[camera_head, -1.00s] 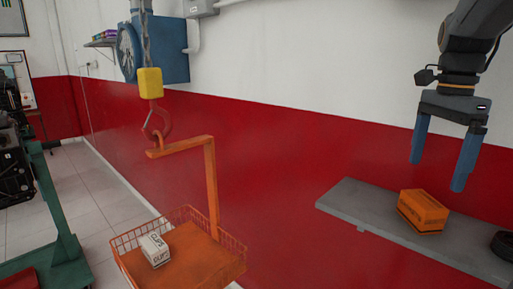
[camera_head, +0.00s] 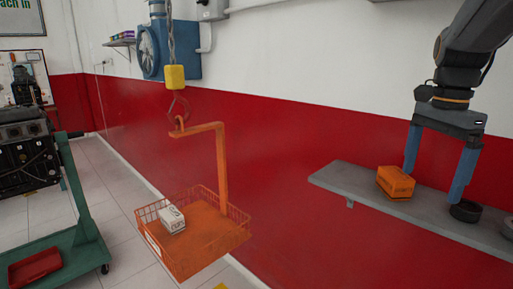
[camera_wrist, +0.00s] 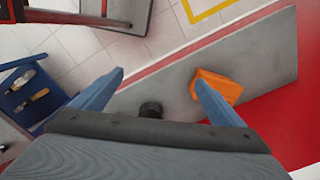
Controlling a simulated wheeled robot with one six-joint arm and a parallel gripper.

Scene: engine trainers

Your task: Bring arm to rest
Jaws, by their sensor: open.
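My gripper (camera_head: 434,172) hangs at the right of the head view, above the grey shelf, with its two blue fingers spread apart and nothing between them. In the wrist view my gripper (camera_wrist: 160,99) also shows open and empty. An orange box (camera_head: 396,183) sits on the shelf by the left finger in the head view. It also shows in the wrist view (camera_wrist: 222,86), partly hidden behind the right finger. I cannot tell how far the fingers are above the box.
The grey shelf (camera_head: 345,178) also holds a dark round part (camera_head: 465,211). An orange basket (camera_head: 207,247) with a white box (camera_head: 171,219) hangs from a hook (camera_head: 178,106) at left. A green stand (camera_head: 78,200) is further left. A blue tray with tools (camera_wrist: 33,97) shows in the wrist view.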

